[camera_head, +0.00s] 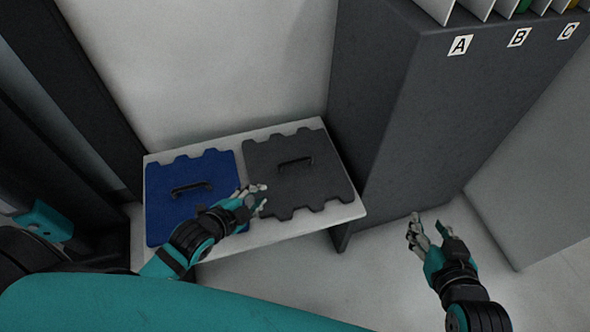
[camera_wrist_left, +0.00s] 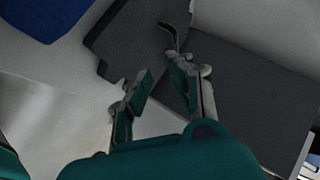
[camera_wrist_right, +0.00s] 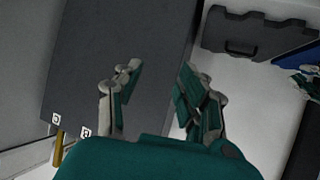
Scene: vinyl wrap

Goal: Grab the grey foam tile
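The grey foam tile (camera_head: 298,190) has notched edges and a dark handle (camera_head: 296,162). It lies flat on the right half of a white bench. My left gripper (camera_head: 261,197) is open and empty, above the tile's left edge and on the near side of the handle. In the left wrist view the grey tile (camera_wrist_left: 130,42) and its handle (camera_wrist_left: 171,38) lie beyond the open fingers (camera_wrist_left: 158,70). My right gripper (camera_head: 428,222) is open and empty, to the right of the bench. The grey tile also shows at the top of the right wrist view (camera_wrist_right: 275,38).
A blue foam tile (camera_head: 171,216) with a black handle lies to the left on the white bench (camera_head: 352,211). A tall dark grey cabinet (camera_head: 400,130) with slots labelled A, B and C stands close on the bench's right. The floor near my right gripper is clear.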

